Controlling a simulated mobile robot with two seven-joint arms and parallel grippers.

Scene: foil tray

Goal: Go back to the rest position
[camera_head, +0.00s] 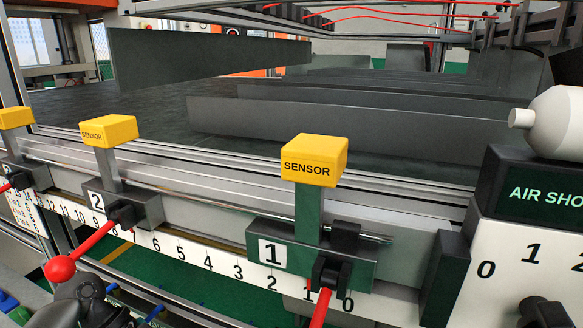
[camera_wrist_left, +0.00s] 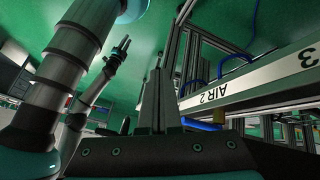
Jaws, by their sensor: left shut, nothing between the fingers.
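My left gripper (camera_wrist_left: 160,78) shows in the left wrist view, with its dark fingers together and nothing between them. It is below and beside a frame with a white strip marked AIR 2 (camera_wrist_left: 215,98). A dark, rounded part of my arm shows at the bottom left of the head view; no fingers can be made out there. In the left wrist view, a white and black arm of mine stands at the left. What looks like its small gripper (camera_wrist_left: 121,48) is too small to read as open or shut.
In the head view, a rail with a numbered scale (camera_head: 196,258) crosses the front. It carries yellow sensor blocks (camera_head: 314,161) and red-knobbed levers (camera_head: 61,268). A dark table with upright dividers (camera_head: 330,122) lies behind. A white bottle-shaped part (camera_head: 558,120) is at the right.

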